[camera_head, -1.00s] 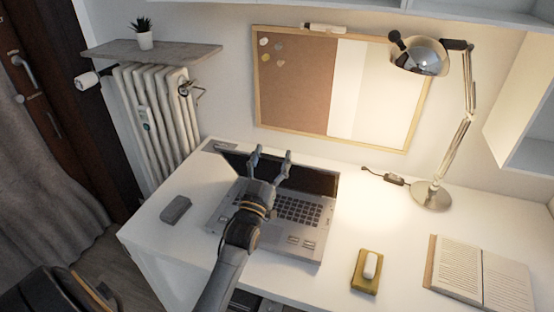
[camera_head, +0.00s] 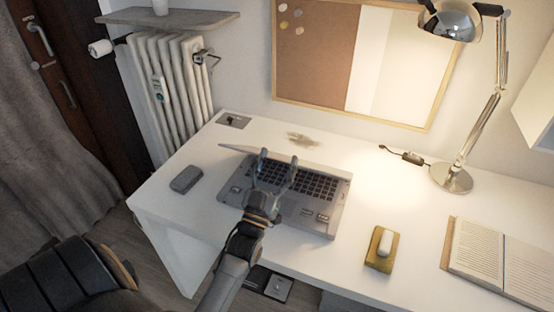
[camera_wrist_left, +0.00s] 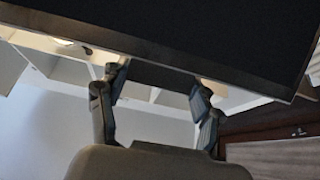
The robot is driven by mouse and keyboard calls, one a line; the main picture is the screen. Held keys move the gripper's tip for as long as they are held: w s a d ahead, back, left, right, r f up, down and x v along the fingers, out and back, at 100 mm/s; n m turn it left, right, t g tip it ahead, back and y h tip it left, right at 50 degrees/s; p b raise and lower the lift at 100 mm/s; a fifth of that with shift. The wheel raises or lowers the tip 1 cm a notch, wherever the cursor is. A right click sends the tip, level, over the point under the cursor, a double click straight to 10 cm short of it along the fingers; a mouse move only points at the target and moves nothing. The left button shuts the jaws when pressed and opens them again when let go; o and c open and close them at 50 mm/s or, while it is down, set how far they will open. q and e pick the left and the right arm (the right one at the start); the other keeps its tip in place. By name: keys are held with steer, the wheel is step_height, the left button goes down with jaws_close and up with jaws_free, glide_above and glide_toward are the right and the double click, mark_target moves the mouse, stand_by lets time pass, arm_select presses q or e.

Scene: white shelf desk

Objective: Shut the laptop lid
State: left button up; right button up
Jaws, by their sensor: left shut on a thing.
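The laptop (camera_head: 300,215) lies on the white desk with its keyboard showing. The exact contact is partly hidden. My right gripper is not in view.
A grey box-like object (camera_head: 186,180) lies left of the laptop. A small white item on a yellow-brown base (camera_head: 381,250) and an open book (camera_head: 500,262) lie to the right. A lamp (camera_head: 452,178) stands behind.

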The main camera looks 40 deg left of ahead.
arm_select(q)
steer(key=shift+f+h, duration=0.3)
steer(key=shift+f, duration=0.05)
steer(key=o, duration=1.6)
steer(key=shift+w, duration=0.1)
steer(key=shift+o, duration=0.6)
steer(key=shift+w, duration=0.1)
steer(key=shift+r, duration=0.1)
steer(key=v, duration=0.7)
steer(key=shift+s, duration=0.25)
